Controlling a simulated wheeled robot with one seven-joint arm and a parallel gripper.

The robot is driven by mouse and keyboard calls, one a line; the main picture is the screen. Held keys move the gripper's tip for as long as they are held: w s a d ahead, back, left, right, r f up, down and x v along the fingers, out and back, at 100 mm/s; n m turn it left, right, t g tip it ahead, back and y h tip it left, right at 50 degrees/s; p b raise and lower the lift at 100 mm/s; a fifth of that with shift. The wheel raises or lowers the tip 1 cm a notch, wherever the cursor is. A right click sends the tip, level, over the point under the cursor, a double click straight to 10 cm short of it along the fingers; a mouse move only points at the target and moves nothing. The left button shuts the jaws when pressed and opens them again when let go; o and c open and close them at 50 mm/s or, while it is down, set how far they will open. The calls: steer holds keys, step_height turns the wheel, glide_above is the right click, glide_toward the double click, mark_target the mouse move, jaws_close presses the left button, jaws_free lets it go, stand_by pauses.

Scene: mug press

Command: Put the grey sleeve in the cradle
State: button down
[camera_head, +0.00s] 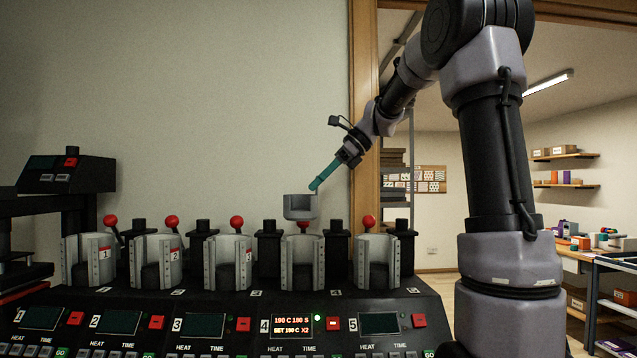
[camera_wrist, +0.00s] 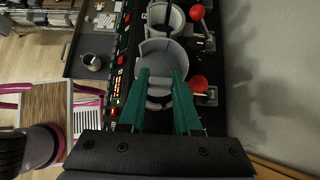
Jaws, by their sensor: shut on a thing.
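The grey sleeve (camera_head: 300,208) is a short open cup shape, held roughly upright in the air above station 4 of the press. My gripper (camera_head: 315,187), with teal fingers, is shut on its right side in the head view. In the wrist view the sleeve (camera_wrist: 163,53) shows from above, between and beyond the fingertips (camera_wrist: 160,77). Below it is the grey split cradle of station 4 (camera_head: 290,263), with a visible gap between them. The sleeve and fingers hide part of what lies beneath in the wrist view.
Similar grey cradles stand at station 3 (camera_head: 228,262) and station 5 (camera_head: 377,262). Red-knobbed levers (camera_head: 237,222) rise behind the cradles. Station 4's display (camera_head: 291,325) is lit. In the wrist view a dark tray (camera_wrist: 78,75) bears a cup (camera_wrist: 92,62).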

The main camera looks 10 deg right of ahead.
steer(key=shift+s+f, duration=0.15)
steer(key=shift+f, duration=6.05)
steer(key=c, duration=0.6)
jaws_free()
steer(key=shift+a, duration=0.1)
steer(key=shift+o, duration=0.4)
steer(key=shift+w+a+f, duration=0.15)
steer(key=shift+w, duration=0.05)
